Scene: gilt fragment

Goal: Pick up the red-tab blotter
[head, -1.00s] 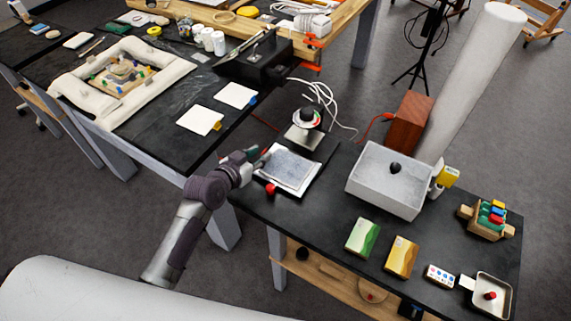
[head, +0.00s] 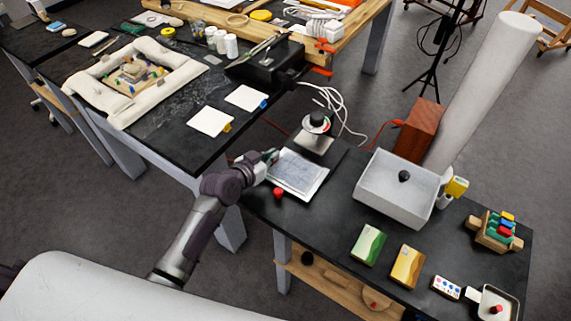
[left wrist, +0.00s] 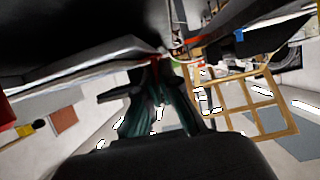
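A pale, flat square piece with a light border (head: 298,174) lies at the left end of the near black table in the head view. I take it for the red-tab blotter, though its tab is hidden there by the gripper. My left gripper (head: 271,156) is at its upper left edge. In the left wrist view the dark green fingers (left wrist: 158,68) converge with a small patch of red between their tips, beside a pale sheet edge (left wrist: 80,66). They look shut on the tab. Whether the piece is raised is unclear. My right gripper is not in view.
A red knob (head: 278,193) stands just in front of the piece, and a round-topped device (head: 316,122) stands behind it. A white tray (head: 396,189) is to the right. White squares with a yellow tab (head: 209,121) and a blue tab (head: 245,97) lie on the other table.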

